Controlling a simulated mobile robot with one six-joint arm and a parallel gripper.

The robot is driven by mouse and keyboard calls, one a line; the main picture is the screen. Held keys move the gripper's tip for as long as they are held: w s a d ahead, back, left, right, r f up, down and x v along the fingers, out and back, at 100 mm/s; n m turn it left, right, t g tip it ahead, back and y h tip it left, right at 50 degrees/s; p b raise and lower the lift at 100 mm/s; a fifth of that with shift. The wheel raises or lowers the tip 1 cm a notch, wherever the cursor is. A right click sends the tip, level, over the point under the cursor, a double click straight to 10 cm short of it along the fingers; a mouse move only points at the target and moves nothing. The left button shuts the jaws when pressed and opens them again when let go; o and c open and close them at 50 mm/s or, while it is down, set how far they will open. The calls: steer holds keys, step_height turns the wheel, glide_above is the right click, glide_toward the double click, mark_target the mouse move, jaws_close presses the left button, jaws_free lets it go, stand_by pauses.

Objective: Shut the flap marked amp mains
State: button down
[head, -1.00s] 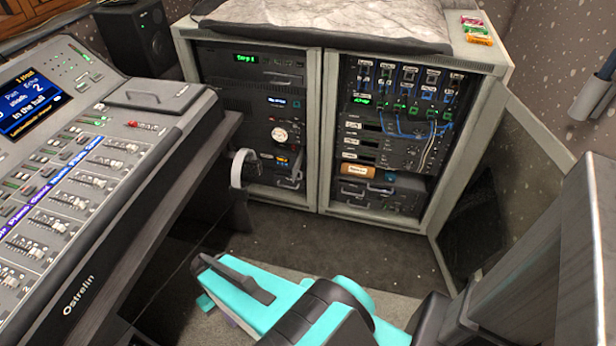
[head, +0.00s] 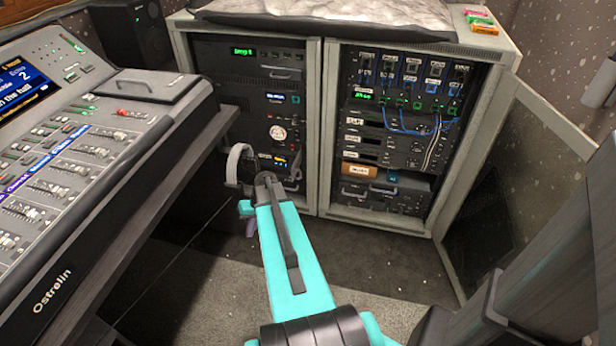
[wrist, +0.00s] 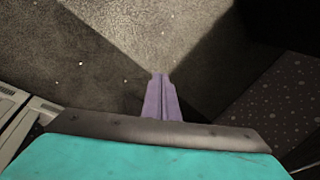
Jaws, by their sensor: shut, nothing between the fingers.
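My gripper (wrist: 160,88) shows in the wrist view as two purple fingers pressed together with nothing between them, above the grey floor. In the head view my arm reaches towards the lower front of the left rack, and a bit of purple shows beside its far end. No flap marked amp mains can be made out, as the lettering is too small to read. The left rack (head: 214,130) holds dark units with a green display and a round pale dial (head: 277,132). My arm and a pale curved object hide part of its lower units.
The pale curved object (head: 236,163) is at the desk's right edge, close to my arm. The mixing desk (head: 75,170) fills the left. The right rack (head: 400,212) has blue cables, and a dark-panelled door (head: 500,190) stands open at its right. Carpet lies clear before the racks.

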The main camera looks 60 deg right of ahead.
steer(key=s+d+r+m+t+h+b, duration=0.1)
steer(key=s+d+r, duration=0.3)
steer(key=d, duration=0.7)
steer(key=s+d+r+m+t+h+b, duration=0.1)
steer(key=s+d+r+t+b, duration=0.1)
steer(key=d, duration=1)
steer(key=s+d+r+m+t+h+b, duration=0.1)
steer(key=s+d+r, duration=0.4)
steer(key=d, duration=0.7)
steer(key=s+m+h+b, duration=0.1)
steer(key=b, duration=0.1)
steer(key=shift+s+r+b, duration=0.35)
steer(key=shift+s+r, duration=0.05)
steer(key=shift+f, duration=0.1)
steer(key=w+a+f+b, duration=0.1)
steer(key=w+f+b, duration=0.1)
steer(key=w+f, duration=0.6)
steer(key=shift+w+b, duration=0.35)
steer(key=shift+w, duration=0.35)
